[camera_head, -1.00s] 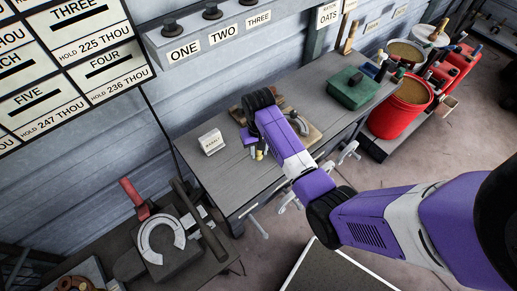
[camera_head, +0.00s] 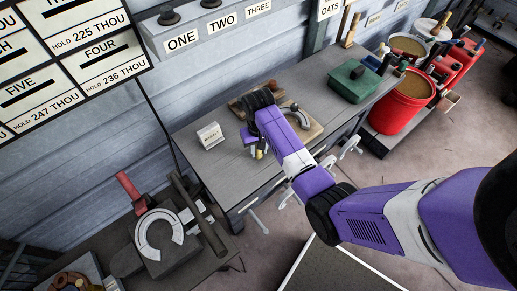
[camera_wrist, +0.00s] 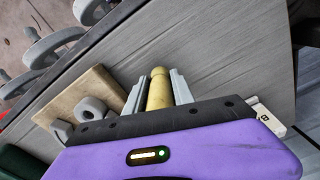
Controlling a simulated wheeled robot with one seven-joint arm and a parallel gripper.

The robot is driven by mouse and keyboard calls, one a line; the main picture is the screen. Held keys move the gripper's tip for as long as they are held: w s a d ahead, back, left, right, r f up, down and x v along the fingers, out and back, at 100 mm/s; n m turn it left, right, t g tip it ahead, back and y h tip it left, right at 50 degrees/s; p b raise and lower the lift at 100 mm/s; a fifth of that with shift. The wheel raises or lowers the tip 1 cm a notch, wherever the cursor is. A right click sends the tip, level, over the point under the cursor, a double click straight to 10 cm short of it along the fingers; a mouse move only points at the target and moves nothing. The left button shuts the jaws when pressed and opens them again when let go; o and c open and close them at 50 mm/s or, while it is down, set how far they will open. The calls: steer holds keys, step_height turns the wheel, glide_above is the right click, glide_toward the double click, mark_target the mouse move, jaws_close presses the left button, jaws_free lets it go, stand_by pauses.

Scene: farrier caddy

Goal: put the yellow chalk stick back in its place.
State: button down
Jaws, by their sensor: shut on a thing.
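The yellow chalk stick (camera_wrist: 159,90) stands out from between the two grey fingers of my gripper (camera_wrist: 158,92) in the wrist view. The fingers press on it from both sides. In the head view, my gripper (camera_head: 258,151) is over the left part of the grey workbench (camera_head: 222,170), and a bit of the yellow chalk (camera_head: 259,155) shows at its tip. I cannot tell whether the chalk touches the bench top. The place where the chalk belongs cannot be made out; my arm and gripper cover part of the bench.
A small white label card (camera_head: 210,135) stands left of my gripper. A wooden board with grey pieces (camera_wrist: 92,98) lies close by. A green box (camera_head: 354,82) and red bucket (camera_head: 400,103) are farther right. Clamp handles (camera_head: 350,147) stick out at the front edge.

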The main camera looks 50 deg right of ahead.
steer(key=shift+f, duration=0.4)
steer(key=c, duration=1)
jaws_free()
steer(key=shift+r+b, duration=0.4)
steer(key=shift+r, duration=3.5)
step_height(320, 180, up, 5)
steer(key=p, duration=0.4)
steer(key=shift+f+p, duration=0.2)
steer(key=shift+p, duration=0.15)
steer(key=shift+f, duration=0.1)
